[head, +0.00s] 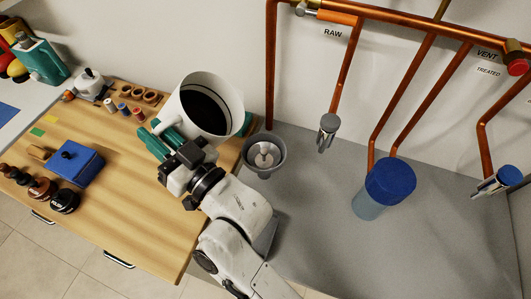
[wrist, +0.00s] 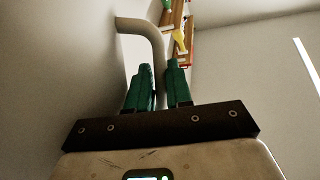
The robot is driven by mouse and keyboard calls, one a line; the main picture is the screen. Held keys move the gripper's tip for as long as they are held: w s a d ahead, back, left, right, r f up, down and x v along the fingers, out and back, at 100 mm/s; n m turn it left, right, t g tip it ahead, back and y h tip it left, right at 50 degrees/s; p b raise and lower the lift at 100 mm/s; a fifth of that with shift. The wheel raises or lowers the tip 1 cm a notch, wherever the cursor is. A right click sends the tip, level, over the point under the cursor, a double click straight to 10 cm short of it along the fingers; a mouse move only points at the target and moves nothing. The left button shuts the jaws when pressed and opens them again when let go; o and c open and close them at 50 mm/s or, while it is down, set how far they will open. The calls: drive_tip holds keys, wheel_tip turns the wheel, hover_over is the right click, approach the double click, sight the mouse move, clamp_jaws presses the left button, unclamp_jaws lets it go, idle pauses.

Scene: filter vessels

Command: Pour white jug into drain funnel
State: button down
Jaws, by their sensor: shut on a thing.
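The white jug (head: 225,92) is held up in the head view, tilted with its mouth turned toward the camera. In the wrist view the pale curved handle (wrist: 146,25) runs down between the two teal fingers of my gripper (wrist: 158,88). The drain funnel (head: 264,154), a grey round bowl with a lighter centre, sits just right of and below the jug in the picture, apart from it.
Left is a wooden bench (head: 150,215) with a blue box (head: 76,163) and small jars. Right, a grey counter (head: 310,230) carries a blue-capped vessel (head: 391,182). Copper pipes (head: 346,70) and taps (head: 327,130) line the wall. The counter front is clear.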

sight(160, 127)
drive_tip(key=shift+s+r+b, duration=0.15)
drive_tip(key=shift+r+b, duration=0.15)
drive_tip(key=shift+r, duration=0.05)
drive_tip(key=shift+d+b, duration=0.1)
drive_tip(key=shift+b, duration=0.2)
drive_tip(key=b, duration=0.2)
drive_tip(key=s+y+b, duration=0.1)
drive_tip(key=b, duration=0.1)
drive_tip(key=shift+s+d+b, duration=0.2)
drive_tip(key=shift+d+b, duration=0.1)
drive_tip(key=shift+d, duration=0.05)
drive_tip(key=shift+s+d+r+y, duration=0.1)
drive_tip(key=shift+s+r+y, duration=0.15)
drive_tip(key=shift+r, duration=0.4)
drive_tip(key=shift+d+r, duration=0.15)
drive_tip(key=shift+r, duration=0.35)
drive_tip(key=shift+w+d+r+t+y+b, duration=0.25)
drive_tip(key=shift+w+d+r+t+b, duration=0.25)
drive_tip(key=shift+t, duration=0.2)
idle(1.5)
